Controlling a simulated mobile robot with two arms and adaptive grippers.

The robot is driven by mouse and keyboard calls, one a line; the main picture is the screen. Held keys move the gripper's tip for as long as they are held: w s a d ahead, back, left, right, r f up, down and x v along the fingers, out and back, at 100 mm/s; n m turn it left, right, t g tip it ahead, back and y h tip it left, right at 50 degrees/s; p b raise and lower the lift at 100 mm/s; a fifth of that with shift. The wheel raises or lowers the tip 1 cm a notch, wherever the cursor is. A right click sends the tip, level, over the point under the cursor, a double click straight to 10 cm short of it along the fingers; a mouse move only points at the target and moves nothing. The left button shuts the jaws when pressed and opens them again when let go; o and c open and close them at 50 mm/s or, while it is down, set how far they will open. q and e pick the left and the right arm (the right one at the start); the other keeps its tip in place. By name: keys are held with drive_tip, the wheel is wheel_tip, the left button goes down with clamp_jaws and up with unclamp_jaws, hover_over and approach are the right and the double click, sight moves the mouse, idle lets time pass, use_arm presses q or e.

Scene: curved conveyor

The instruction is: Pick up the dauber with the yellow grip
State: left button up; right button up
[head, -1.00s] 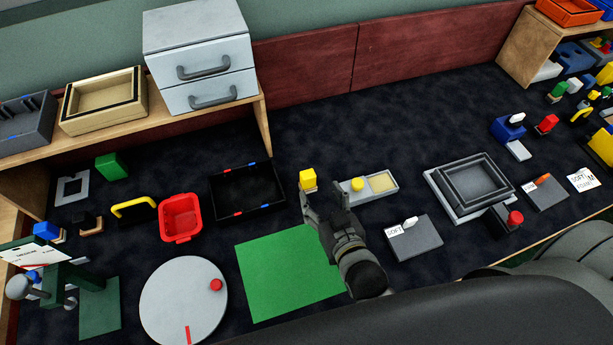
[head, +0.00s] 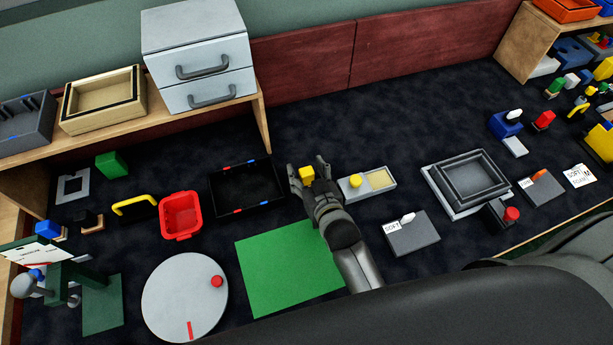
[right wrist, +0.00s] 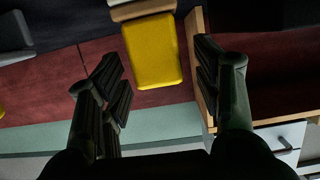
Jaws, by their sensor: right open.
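The dauber with the yellow grip (head: 306,173) stands on the dark surface just left of a grey tray with a yellow knob. In the right wrist view its yellow grip (right wrist: 153,52) shows large, with a strip of its pale wooden base (right wrist: 141,10) at the top edge. My right gripper (head: 307,177) is open, and its fingers are on either side of the yellow grip. In the right wrist view, gaps show between the grip and both fingers (right wrist: 161,72). In the head view the gripper hides the dauber's lower part. My left gripper is not in view.
The grey tray (head: 346,194) is close on the right, and a black tray (head: 247,188) is on the left. A green mat (head: 285,265) lies in front. The surface behind is clear.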

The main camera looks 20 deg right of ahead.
drive_tip(key=shift+w+f, duration=0.1)
drive_tip(key=shift+w, duration=0.15)
drive_tip(key=shift+c, duration=0.3)
drive_tip(key=c, duration=1.1)
drive_tip(key=shift+o, duration=0.2)
